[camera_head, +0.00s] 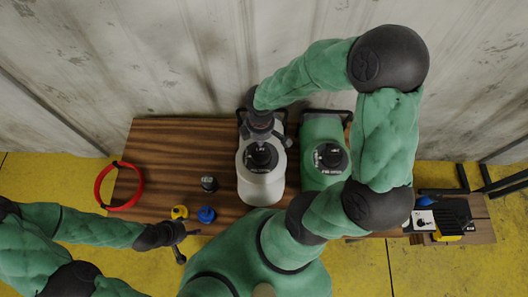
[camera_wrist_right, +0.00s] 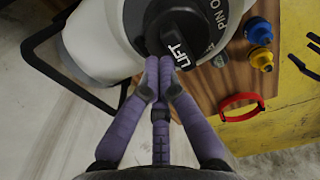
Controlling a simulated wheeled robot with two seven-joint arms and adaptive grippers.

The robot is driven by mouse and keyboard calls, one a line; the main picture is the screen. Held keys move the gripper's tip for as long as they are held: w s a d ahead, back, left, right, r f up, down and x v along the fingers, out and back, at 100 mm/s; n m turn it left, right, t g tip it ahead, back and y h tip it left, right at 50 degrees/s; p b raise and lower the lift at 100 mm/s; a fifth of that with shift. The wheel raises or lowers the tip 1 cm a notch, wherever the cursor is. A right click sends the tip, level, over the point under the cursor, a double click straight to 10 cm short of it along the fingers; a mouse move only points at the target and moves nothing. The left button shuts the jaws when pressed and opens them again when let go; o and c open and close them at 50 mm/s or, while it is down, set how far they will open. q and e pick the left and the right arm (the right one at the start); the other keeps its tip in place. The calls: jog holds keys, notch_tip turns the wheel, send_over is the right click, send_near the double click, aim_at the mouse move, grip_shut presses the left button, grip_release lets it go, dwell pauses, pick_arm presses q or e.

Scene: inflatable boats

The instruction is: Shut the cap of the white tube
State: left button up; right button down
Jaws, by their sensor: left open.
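The white tube (camera_head: 262,190) lies on the wooden table in the middle of the head view, and its pale side also shows in the right wrist view (camera_wrist_right: 88,40). Its black cap (camera_head: 263,158) is on top; in the right wrist view the cap (camera_wrist_right: 172,25) bears a "LIFT" label. I cannot tell whether the cap is seated. My right gripper (camera_head: 262,137) is over the tube by the cap. Its purple fingers (camera_wrist_right: 160,70) are together, tips against or just beside the label. My left gripper (camera_head: 181,240) is open and empty at the table's front edge.
A green tube (camera_head: 318,138) with a black cap (camera_head: 330,158) lies to the right. A black-and-grey piece (camera_head: 209,183), a yellow piece (camera_head: 179,212) and a blue piece (camera_head: 206,214) stand left of the white tube. A red ring (camera_head: 103,188) lies at the table's left edge.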

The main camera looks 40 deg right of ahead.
aim_at(261, 149)
jog(key=shift+s+a+f+g, duration=0.2)
jog(key=shift+s+a+f, duration=0.1)
jog(key=shift+s, duration=0.2)
jog(key=shift+s+a+f+g, duration=0.2)
jog(key=shift+s+a+f, duration=0.1)
jog(key=shift+s, duration=0.2)
jog(key=shift+w+d+r+p, duration=0.15)
jog(key=shift+w+r+p, duration=0.1)
jog(key=shift+r+p, duration=0.6)
jog(key=r, duration=0.1)
jog(key=r+p, duration=0.1)
jog(key=s+a+r+p, duration=0.1)
jog(key=shift+w+d+r+p, duration=0.4)
jog(key=shift+r+p, duration=0.15)
jog(key=shift+p, duration=0.1)
jog(key=shift+a+r+p, duration=0.1)
jog(key=shift+r+p, duration=0.6)
jog(key=shift+r, duration=0.25)
jog(key=shift+f, duration=0.1)
jog(key=shift+w, duration=0.1)
